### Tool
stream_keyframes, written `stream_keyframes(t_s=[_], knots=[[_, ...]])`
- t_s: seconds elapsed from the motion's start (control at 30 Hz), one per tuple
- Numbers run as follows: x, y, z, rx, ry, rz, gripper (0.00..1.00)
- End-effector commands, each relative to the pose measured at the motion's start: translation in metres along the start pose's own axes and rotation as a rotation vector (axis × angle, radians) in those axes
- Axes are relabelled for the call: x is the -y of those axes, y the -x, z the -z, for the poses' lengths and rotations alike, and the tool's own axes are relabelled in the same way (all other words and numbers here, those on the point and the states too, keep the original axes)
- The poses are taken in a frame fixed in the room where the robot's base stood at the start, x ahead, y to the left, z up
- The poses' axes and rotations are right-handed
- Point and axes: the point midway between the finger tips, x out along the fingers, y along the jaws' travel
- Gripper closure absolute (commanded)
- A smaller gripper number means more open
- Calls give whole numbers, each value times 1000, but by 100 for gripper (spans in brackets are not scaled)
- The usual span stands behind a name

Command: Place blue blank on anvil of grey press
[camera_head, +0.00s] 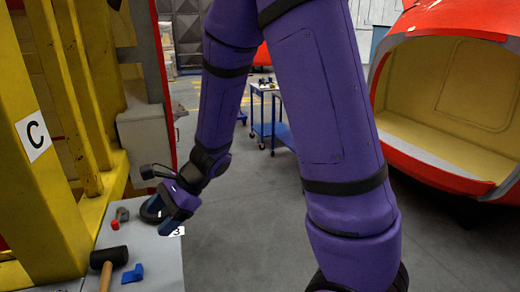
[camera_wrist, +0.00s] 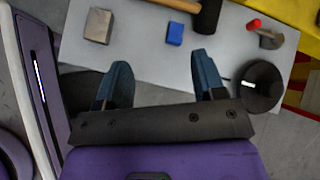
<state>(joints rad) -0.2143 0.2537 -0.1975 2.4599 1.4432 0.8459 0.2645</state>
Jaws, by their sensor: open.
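A small blue block (camera_head: 133,273), which looks like the blue blank, lies on the grey table (camera_head: 160,262) at the lower left of the head view. In the wrist view the blue block (camera_wrist: 175,34) lies beyond my fingertips, roughly in line with the gap between them. My gripper (camera_wrist: 160,74) is open with nothing between its dark blue fingers. In the head view my gripper (camera_head: 168,226) hangs over the table's far right part, apart from the blue block. I cannot pick out a grey press or its anvil.
A black-headed mallet (camera_head: 108,257) lies beside the block. A grey metal block (camera_wrist: 99,25), a red-tipped tool (camera_wrist: 265,36) and a dark round piece (camera_wrist: 262,86) are also on the table. A yellow machine frame (camera_head: 45,180) marked C rises at left. Open floor lies right.

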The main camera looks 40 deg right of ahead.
Motion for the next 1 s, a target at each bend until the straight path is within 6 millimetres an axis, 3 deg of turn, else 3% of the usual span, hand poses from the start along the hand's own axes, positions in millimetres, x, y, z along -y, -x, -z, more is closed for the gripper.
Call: stream_keyframes(t_s=[0.03,0.2,0.4,0.8,1.0], knots=[[-3,16,-14,3,87,-8,37],[-24,60,-44,-24,380,-63,37],[-52,111,-66,-112,716,-126,37],[-110,210,-78,-468,1312,-296,37],[-132,251,-77,-678,1501,-398,37]])
